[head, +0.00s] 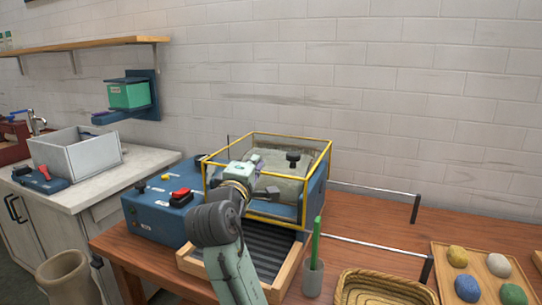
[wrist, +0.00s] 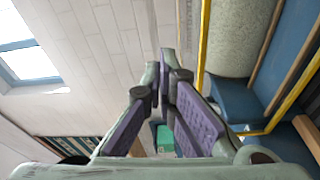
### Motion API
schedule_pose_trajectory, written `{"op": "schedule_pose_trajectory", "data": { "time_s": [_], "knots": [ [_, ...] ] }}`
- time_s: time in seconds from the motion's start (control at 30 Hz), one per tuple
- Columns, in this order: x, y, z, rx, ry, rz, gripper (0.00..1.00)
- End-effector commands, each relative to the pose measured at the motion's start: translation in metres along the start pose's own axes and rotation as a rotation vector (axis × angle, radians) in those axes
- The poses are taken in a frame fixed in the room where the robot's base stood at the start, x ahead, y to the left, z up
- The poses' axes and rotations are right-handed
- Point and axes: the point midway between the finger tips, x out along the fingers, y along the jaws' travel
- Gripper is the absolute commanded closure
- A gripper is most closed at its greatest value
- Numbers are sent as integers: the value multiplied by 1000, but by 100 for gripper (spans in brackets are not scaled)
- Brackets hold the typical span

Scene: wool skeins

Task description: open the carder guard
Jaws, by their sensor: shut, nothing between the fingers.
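The carder guard (head: 330,160) is a clear box with yellow edges, sitting down over the pale drum (head: 277,182) of the blue carder (head: 160,215). A black knob (head: 293,157) shows at the guard's top; a dark bar (head: 267,192) shows at its front, and I cannot tell if it is a handle. My gripper (head: 258,162) overlaps the guard's left part in the head view; contact is unclear. In the wrist view my gripper (wrist: 168,58) has its fingertips together and empty, with a yellow guard edge (wrist: 203,45) just right of them and the drum (wrist: 235,40) beyond.
A ribbed wooden-sided tray (head: 190,262) lies before the carder. A cup (head: 313,278) with a green stick, a wicker basket (head: 380,290) and a board with coloured balls (head: 440,260) stand to the right. Metal rails (head: 365,243) cross the table. A wall (head: 400,100) stands behind.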

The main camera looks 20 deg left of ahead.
Motion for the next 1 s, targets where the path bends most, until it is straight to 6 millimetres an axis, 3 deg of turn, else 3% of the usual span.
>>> {"op": "schedule_pose_trajectory", "data": {
  "time_s": [0.5, 0.7, 1.0],
  "knots": [
    [94, 3, 3, 3, -1, -1, 100],
    [82, 2, 29, 5, 0, 0, 100],
    [78, 0, 38, 3, 2, 1, 100]
  ]
}}
